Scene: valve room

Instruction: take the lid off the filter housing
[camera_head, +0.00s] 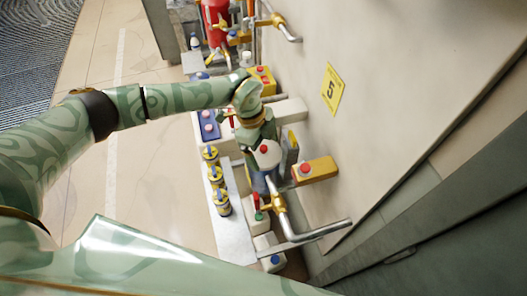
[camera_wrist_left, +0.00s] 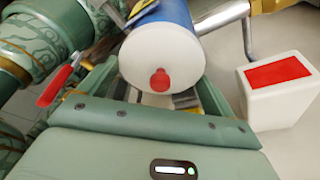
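The lid also shows in the head view (camera_head: 270,157), just below my left gripper (camera_head: 266,140). In the wrist view the two green fingers of my left gripper (camera_wrist_left: 155,88) stand apart, one on each side of the lid. I cannot tell whether they touch it. The lid appears to be seated on the cylinder. Part of the housing is hidden behind the lid and gripper. My right gripper is not in view.
A yellow box with a red button (camera_head: 316,170) stands right of the lid. A pipe with a yellow valve (camera_head: 280,204) runs below.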

